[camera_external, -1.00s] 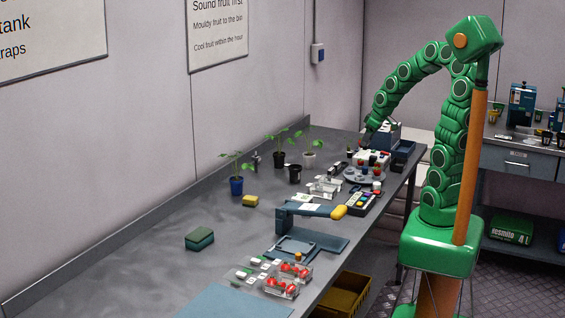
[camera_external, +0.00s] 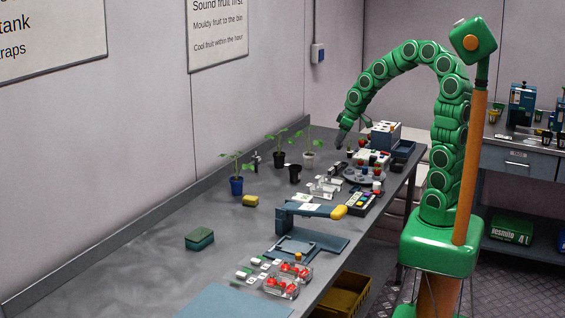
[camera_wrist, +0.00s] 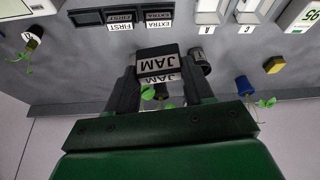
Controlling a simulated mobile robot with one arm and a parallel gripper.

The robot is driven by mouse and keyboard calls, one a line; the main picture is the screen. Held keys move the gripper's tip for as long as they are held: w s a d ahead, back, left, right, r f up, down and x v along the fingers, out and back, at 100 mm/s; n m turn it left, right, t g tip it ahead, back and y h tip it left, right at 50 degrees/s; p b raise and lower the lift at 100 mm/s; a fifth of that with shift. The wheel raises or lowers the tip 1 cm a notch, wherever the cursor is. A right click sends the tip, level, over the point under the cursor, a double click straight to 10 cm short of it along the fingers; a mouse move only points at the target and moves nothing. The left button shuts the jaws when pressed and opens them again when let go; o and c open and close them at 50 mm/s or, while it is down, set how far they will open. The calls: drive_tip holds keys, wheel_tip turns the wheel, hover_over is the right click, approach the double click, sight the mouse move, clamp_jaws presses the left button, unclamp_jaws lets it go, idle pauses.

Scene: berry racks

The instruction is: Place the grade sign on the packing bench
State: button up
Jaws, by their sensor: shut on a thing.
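My gripper (camera_wrist: 160,78) is shut on a dark block-shaped sign lettered JAM (camera_wrist: 158,64), seen upside down in the wrist view. In the external view my gripper (camera_external: 341,138) hangs over the far part of the grey packing bench (camera_external: 150,262). The sign is too small to make out there, and I cannot tell whether it touches the bench. Dark signs lettered EXTRA (camera_wrist: 159,22) and FIRST (camera_wrist: 120,26) stand on the bench, apart from the held sign in the wrist view.
Potted seedlings, one in a blue pot (camera_external: 236,186), stand along the wall side. A black pot (camera_external: 295,174), a yellow sponge (camera_external: 250,201) and a round grey stand (camera_external: 364,175) are nearby. Clear punnets with red fruit (camera_external: 282,286) lie nearer.

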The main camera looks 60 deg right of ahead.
drive_tip(key=w+a+n+y, duration=0.15)
drive_tip(key=w+a, duration=0.25)
drive_tip(key=a, duration=1)
drive_tip(key=w+a+n+g, duration=0.1)
drive_tip(key=w+a+n, duration=0.25)
drive_tip(key=a, duration=0.95)
drive_tip(key=w+a+n, duration=0.1)
drive_tip(key=w+a, duration=0.3)
drive_tip(key=a, duration=1)
drive_tip(key=s+a+n+y, duration=0.15)
drive_tip(key=s+a, duration=0.25)
drive_tip(key=a, duration=0.7)
drive_tip(key=s+a+n, duration=0.2)
drive_tip(key=s+a, duration=0.2)
drive_tip(key=a, duration=0.7)
drive_tip(key=s+a+n+g, duration=0.2)
drive_tip(key=s+a, duration=1.2)
drive_tip(key=a, duration=0.3)
approach(220, 300)
drive_tip(key=shift+a+f+y, duration=0.25)
drive_tip(key=shift+a+y, duration=0.05)
drive_tip(key=shift+a, duration=0.05)
drive_tip(key=shift+w+a+f, duration=0.2)
drive_tip(key=shift+a+f, duration=0.05)
drive_tip(key=shift+f, duration=1.7)
